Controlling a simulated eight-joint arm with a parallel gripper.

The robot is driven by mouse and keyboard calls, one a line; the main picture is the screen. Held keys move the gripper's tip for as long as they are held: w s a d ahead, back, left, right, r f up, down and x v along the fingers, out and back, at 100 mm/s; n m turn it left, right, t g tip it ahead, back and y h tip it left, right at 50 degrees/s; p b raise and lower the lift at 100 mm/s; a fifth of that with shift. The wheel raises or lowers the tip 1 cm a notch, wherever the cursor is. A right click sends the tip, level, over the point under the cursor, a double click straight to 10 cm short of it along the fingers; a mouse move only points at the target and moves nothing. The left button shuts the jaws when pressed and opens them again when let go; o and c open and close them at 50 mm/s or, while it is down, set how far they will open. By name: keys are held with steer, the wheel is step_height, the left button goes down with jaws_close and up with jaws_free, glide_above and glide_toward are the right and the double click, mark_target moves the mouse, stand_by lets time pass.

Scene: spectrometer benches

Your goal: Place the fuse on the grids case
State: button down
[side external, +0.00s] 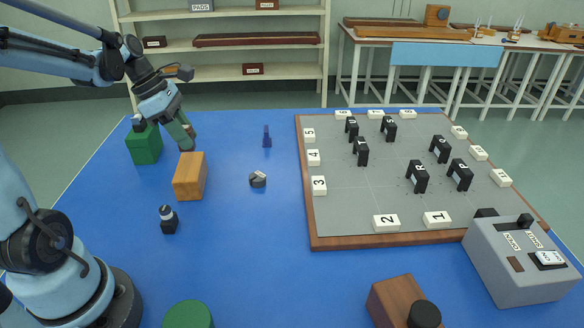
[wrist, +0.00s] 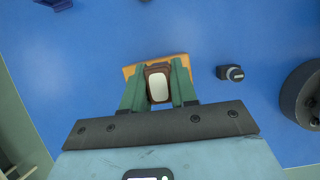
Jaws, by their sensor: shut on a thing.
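My gripper (wrist: 158,75) is shut on a small brown piece with a pale rounded face, which I take to be the fuse (wrist: 158,86). It sits between the green fingers in the wrist view. The block also shows beneath the fingers in the wrist view.
The orange block (side external: 190,176) and green block (side external: 145,145) are close to my gripper. A black knobbed piece (side external: 168,220), a grey ring (side external: 258,180) and a blue piece (side external: 267,137) stand nearby. A wood-edged board (side external: 335,225) with black lettered pieces lies right.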

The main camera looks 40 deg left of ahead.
steer(key=shift+a+f, duration=0.65)
steer(key=shift+a, duration=0.3)
steer(key=shift+w+f, duration=0.1)
steer(key=shift+f, duration=1.85)
steer(key=c, duration=0.9)
jaws_free()
steer(key=shift+f, duration=0.15)
